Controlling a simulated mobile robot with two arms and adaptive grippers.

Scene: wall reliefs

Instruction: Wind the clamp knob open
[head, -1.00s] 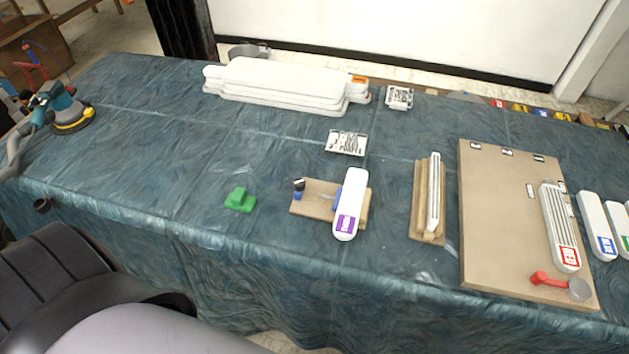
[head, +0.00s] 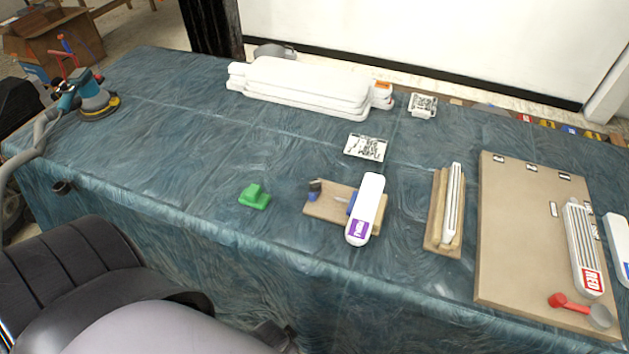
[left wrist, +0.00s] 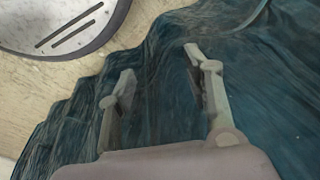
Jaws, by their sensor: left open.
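A small wooden board (head: 323,208) lies on the blue cloth-covered table and bears a blue clamp with a dark knob (head: 315,186) at its left end. A white bar with a purple label (head: 367,208) lies across the board's right part and hides some of the clamp. My left gripper (left wrist: 158,72) is open and empty in the left wrist view, with blue cloth behind its fingers. The clamp does not show in that view. A dark part at the head view's bottom edge may belong to my left arm. My right gripper is not in view.
A green block (head: 254,197) sits left of the board. A wooden stand with a white strip (head: 453,203) and a large brown panel (head: 515,235) lie to the right. White slabs (head: 308,82) are stacked behind. A sander (head: 95,98) stands far left. The left-middle cloth is clear.

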